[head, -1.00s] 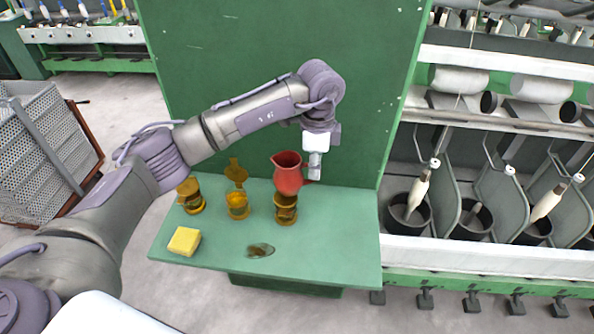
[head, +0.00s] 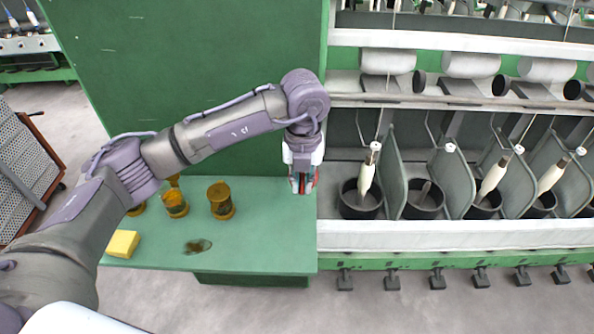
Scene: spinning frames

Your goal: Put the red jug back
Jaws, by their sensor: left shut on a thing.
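My left gripper (head: 303,184) is shut, with the red jug (head: 316,178) in its jaws. Only slivers of red show beside the fingers; the rest of the jug is hidden behind the gripper. Both are over the right end of the green table (head: 268,255), near its right edge. I cannot tell how high the jug is above the table or whether it touches it. My right gripper is not in view.
Amber jars (head: 221,201) stand at the table's left and middle. A yellow sponge (head: 122,244) and a dark stain (head: 197,246) are nearer the front. A green panel rises behind. A spinning machine with bobbins (head: 367,175) stands right of the table.

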